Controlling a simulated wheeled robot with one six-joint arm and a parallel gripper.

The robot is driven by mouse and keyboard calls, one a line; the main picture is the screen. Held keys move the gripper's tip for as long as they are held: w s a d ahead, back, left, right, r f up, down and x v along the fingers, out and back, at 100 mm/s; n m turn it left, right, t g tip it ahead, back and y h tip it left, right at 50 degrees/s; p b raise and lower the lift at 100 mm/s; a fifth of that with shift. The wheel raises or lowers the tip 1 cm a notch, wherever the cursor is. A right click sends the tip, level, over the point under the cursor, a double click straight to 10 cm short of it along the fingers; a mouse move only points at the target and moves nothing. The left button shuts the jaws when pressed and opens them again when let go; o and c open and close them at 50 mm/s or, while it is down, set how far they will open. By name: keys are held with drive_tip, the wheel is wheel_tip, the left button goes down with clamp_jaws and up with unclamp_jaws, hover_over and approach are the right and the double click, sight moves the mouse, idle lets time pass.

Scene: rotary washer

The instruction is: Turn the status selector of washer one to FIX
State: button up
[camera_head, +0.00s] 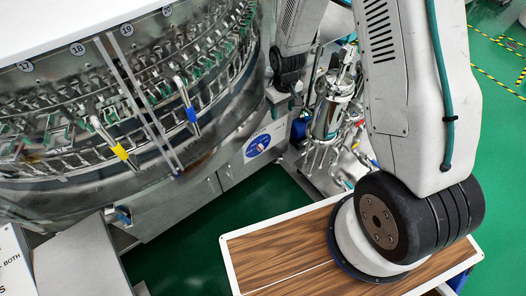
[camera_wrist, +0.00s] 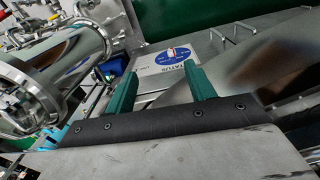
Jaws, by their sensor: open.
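The status selector (camera_head: 258,146) is a blue round dial with a small pale and reddish knob, on a white plate on the washer's lower grey front. In the wrist view the selector (camera_wrist: 172,56) lies ahead, just beyond and between my fingertips, with "STATUS" partly legible. My gripper (camera_wrist: 160,70) has two teal fingers, open and apart, with nothing between them. It appears short of the dial and not touching it. The knob's exact pointing and the FIX mark are too small to read.
The round glass washer (camera_head: 100,120) with numbered stations fills the left. Metal pipes and a shiny cylinder (camera_wrist: 50,65) stand close beside my gripper. Cabinet handles (camera_wrist: 222,40) stick out right of the dial. Green floor (camera_head: 190,240) is open below the washer.

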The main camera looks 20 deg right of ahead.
wheel_tip(320, 180, down, 21)
drive_tip(key=s+n, duration=0.1)
drive_tip(key=n+t+y, duration=0.2)
drive_tip(key=n+t, duration=0.4)
drive_tip(key=t, duration=0.8)
approach(262, 150)
drive_tip(key=w, duration=0.2)
drive_tip(key=shift+f+x, duration=0.2)
drive_tip(key=shift+x, duration=1.7)
drive_tip(key=shift+f+x, duration=0.15)
drive_tip(key=shift+x, duration=1.7)
drive_tip(key=shift+s+a, duration=0.1)
drive_tip(key=c, duration=1)
